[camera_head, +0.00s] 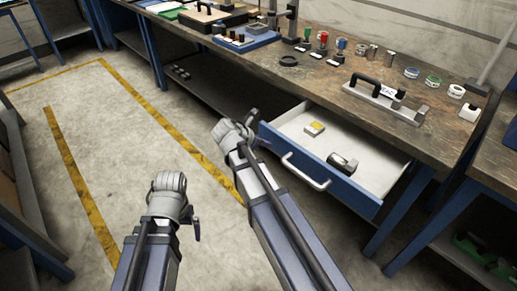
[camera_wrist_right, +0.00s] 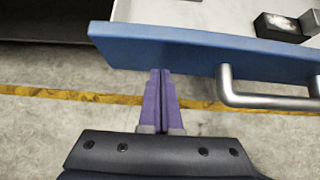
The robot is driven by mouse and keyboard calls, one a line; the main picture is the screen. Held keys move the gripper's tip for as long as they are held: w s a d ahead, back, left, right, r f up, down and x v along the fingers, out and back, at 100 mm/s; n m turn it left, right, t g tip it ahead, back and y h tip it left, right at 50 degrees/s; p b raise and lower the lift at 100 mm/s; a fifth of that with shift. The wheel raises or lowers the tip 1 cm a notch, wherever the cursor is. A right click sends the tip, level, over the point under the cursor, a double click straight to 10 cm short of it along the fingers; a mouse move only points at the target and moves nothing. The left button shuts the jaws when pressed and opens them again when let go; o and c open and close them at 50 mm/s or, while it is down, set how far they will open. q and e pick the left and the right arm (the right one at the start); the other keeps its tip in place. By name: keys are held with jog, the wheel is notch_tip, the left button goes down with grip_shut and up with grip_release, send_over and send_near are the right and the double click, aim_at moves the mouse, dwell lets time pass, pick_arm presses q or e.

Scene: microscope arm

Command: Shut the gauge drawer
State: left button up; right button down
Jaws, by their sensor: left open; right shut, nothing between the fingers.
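The gauge drawer (camera_head: 318,157) has a blue front and pale inside, and stands pulled out from under the workbench. Its silver handle (camera_head: 306,171) is on the front, and also shows in the right wrist view (camera_wrist_right: 262,101). My right gripper (camera_head: 258,139) is at the left end of the drawer front. In the right wrist view its purple fingers (camera_wrist_right: 161,72) are shut and empty, tips at the blue panel's (camera_wrist_right: 200,50) edge, left of the handle; I cannot tell if they touch. My left gripper (camera_head: 169,182) is open, over the floor left of the drawer; its fingers are hard to see.
A small yellow item (camera_head: 315,129) and a dark gauge-like piece (camera_head: 343,163) lie in the drawer. The benchtop (camera_head: 330,84) carries a handled metal block (camera_head: 385,101), several coloured small parts and a blue tray (camera_head: 247,38). The floor (camera_head: 110,120) to the left is clear.

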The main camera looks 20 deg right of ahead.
jog(key=shift+w+d, duration=0.15)
jog(key=shift+d, duration=0.25)
jog(key=shift+d, duration=0.1)
send_near(314, 119)
jog(key=d, duration=0.2)
jog(key=w+d+f, duration=0.1)
jog(key=d, duration=0.1)
jog(key=w+d+f, duration=0.1)
jog(key=shift+w+d+f, duration=0.15)
jog(key=shift+d+f, duration=0.05)
jog(key=shift+d, duration=0.2)
jog(key=shift+w+d+r, duration=0.1)
jog(key=shift+w+d, duration=0.05)
jog(key=shift+d, duration=0.25)
